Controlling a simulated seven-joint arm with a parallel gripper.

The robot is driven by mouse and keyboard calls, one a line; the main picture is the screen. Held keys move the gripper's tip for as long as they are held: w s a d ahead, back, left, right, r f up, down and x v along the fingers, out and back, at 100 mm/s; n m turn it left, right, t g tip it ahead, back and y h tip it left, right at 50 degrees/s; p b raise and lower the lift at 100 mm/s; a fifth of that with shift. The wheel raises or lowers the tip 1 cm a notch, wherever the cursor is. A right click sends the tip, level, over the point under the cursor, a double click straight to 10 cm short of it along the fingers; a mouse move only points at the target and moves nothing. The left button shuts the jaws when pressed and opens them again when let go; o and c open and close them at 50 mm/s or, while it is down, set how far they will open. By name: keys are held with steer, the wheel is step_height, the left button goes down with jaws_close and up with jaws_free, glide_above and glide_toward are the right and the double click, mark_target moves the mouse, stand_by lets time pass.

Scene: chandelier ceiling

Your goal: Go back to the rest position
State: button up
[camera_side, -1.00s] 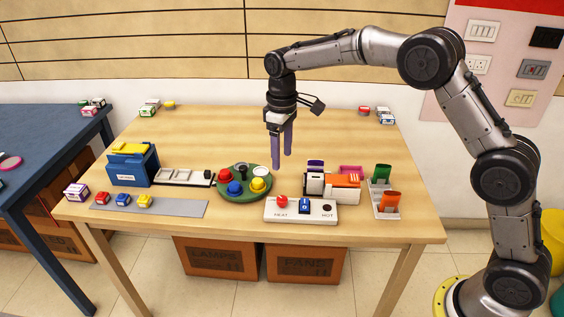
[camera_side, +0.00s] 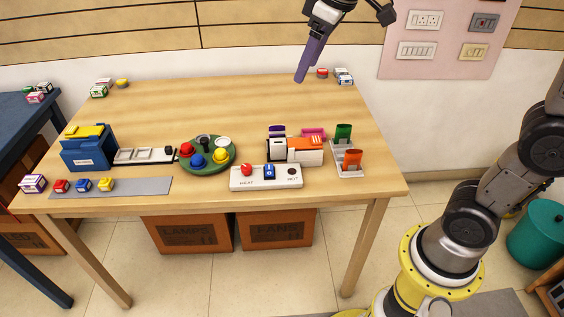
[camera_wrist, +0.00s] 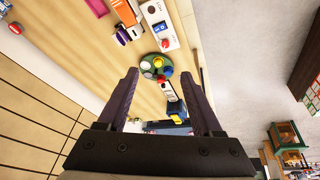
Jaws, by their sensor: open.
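My gripper (camera_side: 306,72) is at the top of the side view, raised above the back of the table, its purple fingers pointing down. In the wrist view my gripper (camera_wrist: 163,90) has its two dark fingers wide apart with nothing between them that it holds. The wooden table (camera_side: 230,105) lies below, and the gripper touches nothing. The upper part of my arm is out of the side view.
On the table are a green round tray (camera_side: 207,170) with coloured knobs, a white switch panel (camera_side: 265,183), a blue box (camera_side: 88,152), an orange and white box (camera_side: 303,150) and a grey strip (camera_side: 140,187). A pink wall panel (camera_side: 440,45) hangs behind. The table's middle back is clear.

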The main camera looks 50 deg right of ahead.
steer(key=s+d+f+m+t, duration=0.1)
steer(key=s, duration=1)
steer(key=s+f+m, duration=0.2)
steer(key=s+f, duration=0.6)
steer(key=shift+d+f+t, duration=0.2)
steer(key=shift+f+t, duration=0.1)
